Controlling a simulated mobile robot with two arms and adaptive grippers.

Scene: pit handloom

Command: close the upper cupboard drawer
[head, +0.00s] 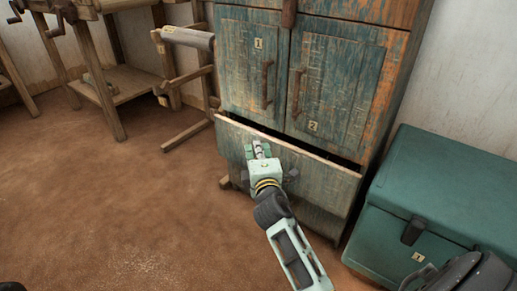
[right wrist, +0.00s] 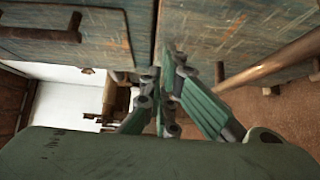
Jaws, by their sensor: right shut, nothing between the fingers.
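The weathered blue-green cupboard (head: 270,75) stands at the centre of the head view. The front of its upper drawer (head: 360,10) shows only in part at the top edge, with a brown handle (head: 289,12); I cannot tell from this strip whether it stands out. Below the doors, the lower drawer (head: 315,185) is partly pulled out, with a dark gap along its top. My right gripper (head: 257,149) is shut and empty, in front of the lower drawer's face; contact cannot be told. Its fingers (right wrist: 168,85) also show close to blue-green wood in the right wrist view. My left gripper is not in view.
Door 1 (head: 250,60) and door 2 (head: 340,85) are shut, with vertical handles. A green chest (head: 440,190) stands right of the cupboard. Wooden loom frames (head: 110,80) stand at the left. The brown floor (head: 110,210) at front left is clear.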

